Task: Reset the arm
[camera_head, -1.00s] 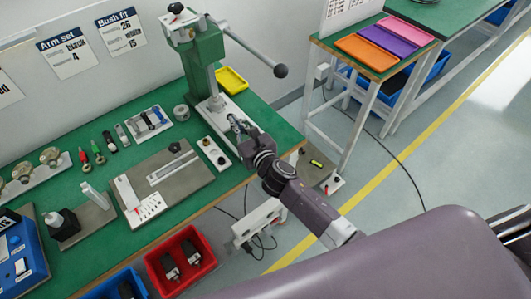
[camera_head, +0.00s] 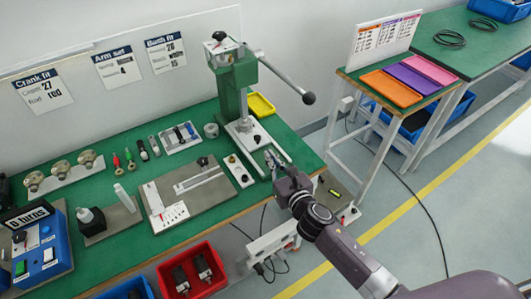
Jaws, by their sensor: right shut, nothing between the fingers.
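My right arm (camera_head: 350,258) comes in from the lower right and reaches over the front edge of the green bench. My right gripper (camera_head: 271,158) is at its end, shut and empty, above the bench's right part. It is beside the base of the green lever press (camera_head: 237,80), in front and to the right of it. A light block with black knobs (camera_head: 238,170) lies to the left of the gripper. Whether the fingers touch the bench cannot be told. My left gripper is not in view.
The green bench (camera_head: 110,185) holds a grey fixture plate (camera_head: 205,205), several tools and a blue control box (camera_head: 45,262). A side table (camera_head: 350,75) carries orange, purple and pink trays.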

